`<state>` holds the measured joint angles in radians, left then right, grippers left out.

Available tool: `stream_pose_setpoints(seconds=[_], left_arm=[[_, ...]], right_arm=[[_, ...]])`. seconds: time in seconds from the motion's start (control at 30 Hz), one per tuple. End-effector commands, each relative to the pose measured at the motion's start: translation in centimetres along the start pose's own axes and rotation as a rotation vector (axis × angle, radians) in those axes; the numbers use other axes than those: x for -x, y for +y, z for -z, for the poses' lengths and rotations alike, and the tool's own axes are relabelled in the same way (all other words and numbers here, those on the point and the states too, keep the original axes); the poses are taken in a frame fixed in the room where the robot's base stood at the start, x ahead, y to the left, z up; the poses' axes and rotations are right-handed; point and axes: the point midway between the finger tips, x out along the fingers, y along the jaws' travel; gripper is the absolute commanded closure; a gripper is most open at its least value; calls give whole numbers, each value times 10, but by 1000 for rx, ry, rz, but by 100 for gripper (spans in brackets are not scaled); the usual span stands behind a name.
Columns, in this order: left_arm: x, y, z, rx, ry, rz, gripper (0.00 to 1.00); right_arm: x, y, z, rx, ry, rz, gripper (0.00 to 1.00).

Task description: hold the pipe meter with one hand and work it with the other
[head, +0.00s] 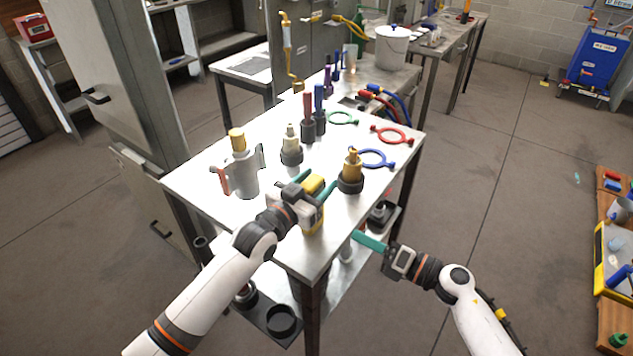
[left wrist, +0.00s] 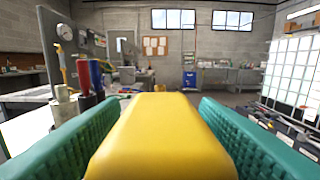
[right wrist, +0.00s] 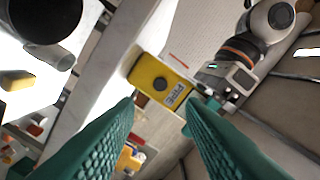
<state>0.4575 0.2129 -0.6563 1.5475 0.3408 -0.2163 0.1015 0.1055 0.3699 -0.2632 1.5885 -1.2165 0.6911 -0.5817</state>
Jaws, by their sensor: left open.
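The yellow pipe meter (head: 313,224) is at the front edge of the steel table. My left gripper (head: 314,184) is open with its teal fingers on either side of the meter. In the left wrist view the meter's yellow body (left wrist: 160,135) fills the space between the fingers. In the right wrist view the meter (right wrist: 152,80) shows a dark round knob and a printed label. My right gripper (head: 370,241) is off the table's right front side, lower than the tabletop. Its fingers are spread and empty, apart from the meter, which shows beyond their tips.
On the table (head: 215,200) stand a grey canister with a yellow cap (head: 241,165), a yellow-topped fitting (head: 351,172) and a pale-topped fitting (head: 291,147). Blue (head: 376,158), red (head: 391,135) and green rings lie farther back. A lower shelf holds dark parts.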

Motion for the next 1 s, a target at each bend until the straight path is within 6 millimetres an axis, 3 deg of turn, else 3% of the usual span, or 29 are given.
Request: stream_pose_setpoints(seconds=[0.37, 0.67, 0.7, 0.9, 1.0], left_arm=[[-5, 0, 0, 0, 0, 1, 45], [-5, 0, 0, -1, 0, 0, 94], [-5, 0, 0, -1, 0, 0, 98], [-4, 0, 0, -1, 1, 0, 98], [-4, 0, 0, -1, 1, 0, 98]], right_arm=[[0, 0, 0, 0, 0, 0, 64], [0, 0, 0, 0, 0, 0, 64], [0, 0, 0, 0, 0, 0, 65], [0, 0, 0, 0, 0, 0, 98], [0, 0, 0, 0, 0, 0, 100]])
